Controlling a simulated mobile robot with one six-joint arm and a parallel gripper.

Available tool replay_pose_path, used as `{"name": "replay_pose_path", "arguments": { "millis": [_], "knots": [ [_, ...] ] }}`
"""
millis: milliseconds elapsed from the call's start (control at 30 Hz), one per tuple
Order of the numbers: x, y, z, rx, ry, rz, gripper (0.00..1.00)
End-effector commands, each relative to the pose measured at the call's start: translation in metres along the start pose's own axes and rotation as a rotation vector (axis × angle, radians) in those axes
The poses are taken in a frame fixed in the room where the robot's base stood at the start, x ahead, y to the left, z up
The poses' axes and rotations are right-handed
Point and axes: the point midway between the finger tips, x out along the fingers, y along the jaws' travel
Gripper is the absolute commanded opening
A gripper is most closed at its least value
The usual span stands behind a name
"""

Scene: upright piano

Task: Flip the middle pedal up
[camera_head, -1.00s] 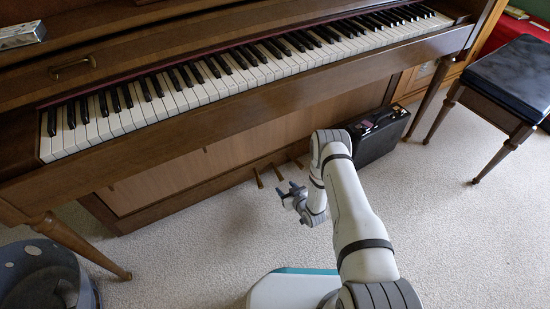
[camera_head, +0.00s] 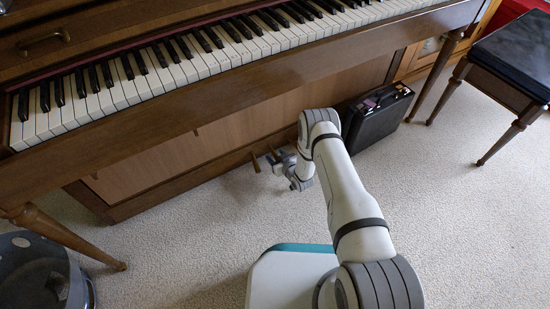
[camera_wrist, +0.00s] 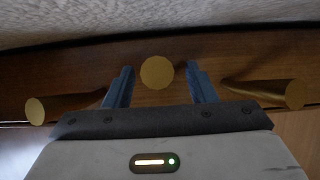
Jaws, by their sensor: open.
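In the wrist view the middle pedal (camera_wrist: 157,73) shows end-on as a round brass-coloured disc. It lies between the two blue fingers of my gripper (camera_wrist: 160,70), with a gap on each side. The fingers are open and hold nothing. The outer pedals show on either side, one at the left (camera_wrist: 38,110) and one at the right (camera_wrist: 290,94). In the head view my gripper (camera_head: 280,160) is low at the pedals and hides part of them. One outer pedal (camera_head: 255,163) shows just left of it.
The piano's lower wooden panel (camera_head: 150,165) stands behind the pedals. A black case (camera_head: 378,118) stands on the carpet right of my arm. A dark-topped bench (camera_head: 510,70) is at the right and a grey bin (camera_head: 40,275) at the lower left. Carpet between is clear.

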Motion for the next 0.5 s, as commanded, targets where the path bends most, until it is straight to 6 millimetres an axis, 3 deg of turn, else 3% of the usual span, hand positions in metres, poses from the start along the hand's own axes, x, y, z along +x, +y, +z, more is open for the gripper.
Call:
{"name": "replay_pose_path", "arguments": {
  "millis": [100,500],
  "knots": [
    [-0.0001,-0.0002,-0.0005,0.0,0.0,0.0,0.5],
    [-0.0001,-0.0008,-0.0005,-0.001,0.001,-0.001,0.17]
  ]
}}
